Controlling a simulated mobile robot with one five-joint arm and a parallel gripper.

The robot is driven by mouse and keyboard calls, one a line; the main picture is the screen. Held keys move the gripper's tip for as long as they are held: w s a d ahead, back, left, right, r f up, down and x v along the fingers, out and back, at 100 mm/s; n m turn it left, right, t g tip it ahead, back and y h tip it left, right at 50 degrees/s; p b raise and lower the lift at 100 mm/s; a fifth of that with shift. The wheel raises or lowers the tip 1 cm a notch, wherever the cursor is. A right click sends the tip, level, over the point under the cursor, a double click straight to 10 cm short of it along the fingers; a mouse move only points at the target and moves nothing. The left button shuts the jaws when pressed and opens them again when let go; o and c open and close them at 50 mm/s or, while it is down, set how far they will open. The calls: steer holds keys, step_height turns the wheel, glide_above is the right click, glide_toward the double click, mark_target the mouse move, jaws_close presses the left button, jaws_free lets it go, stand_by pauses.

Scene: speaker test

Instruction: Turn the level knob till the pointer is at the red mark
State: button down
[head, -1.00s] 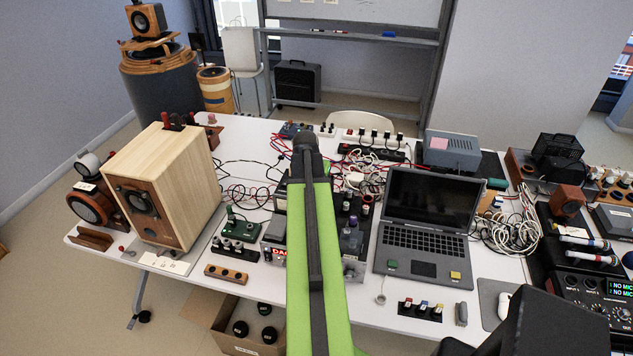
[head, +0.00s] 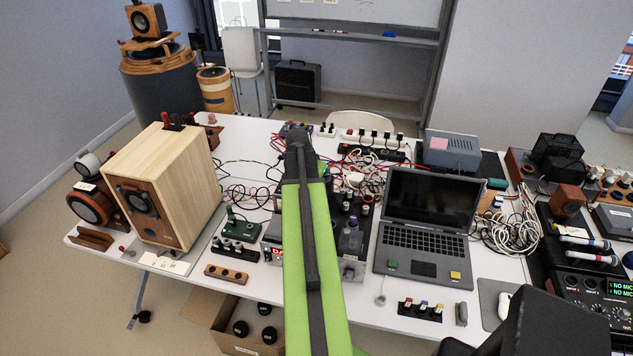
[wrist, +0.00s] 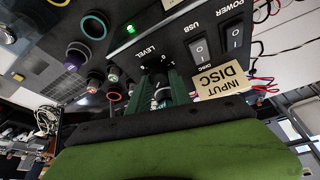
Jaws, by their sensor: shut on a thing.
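In the wrist view, the level knob (wrist: 161,94) is a small dark knob with a pale line, below the white LEVEL label on a black front panel (wrist: 172,42). The green fingers of my gripper (wrist: 162,88) stand on both sides of it and are shut on it. The fingers cover much of the knob's rim and the scale around it. I cannot make out the red mark or exactly where the pointer stands. In the head view, my arm hides the gripper and the knob.
Two rocker switches (wrist: 215,42), marked USB and POWER, and an INPUT DISC card (wrist: 222,80) are right of the knob. A wooden speaker (head: 165,190) and a laptop (head: 425,225) flank my arm on the crowded table.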

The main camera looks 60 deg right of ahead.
steer(key=c, duration=1.5)
jaws_free()
steer(key=shift+w+a, duration=0.1)
steer(key=shift+a, duration=0.1)
steer(key=shift+o, duration=0.2)
steer(key=shift+d, duration=0.1)
steer(key=shift+r, duration=0.1)
steer(key=p+v, duration=1.6)
steer(key=v, duration=0.1)
